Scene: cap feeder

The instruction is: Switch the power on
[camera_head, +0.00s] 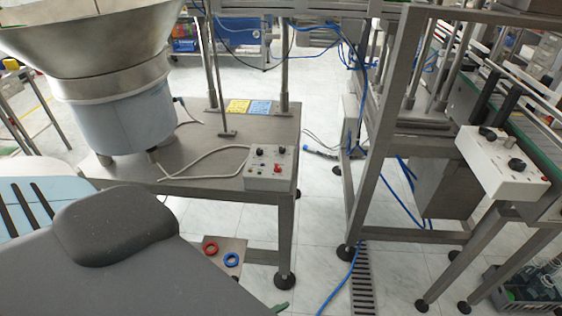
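A white control box (268,172) sits on the front right corner of the metal table, with a cable running from its left side. It has dark knobs and a red switch (277,170); I cannot tell the switch's position. A second white control box (505,170) with black knobs is mounted at the right on a stand. I cannot tell from here which one carries the power switch. Neither of my grippers shows in the head view.
A large metal bowl feeder (118,115) stands on the metal table (205,150) at the left. A steel frame (372,165) stands at the centre right. Blue cables lie on the tiled floor between them. A red ring (210,248) and a blue ring (231,259) are below the table.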

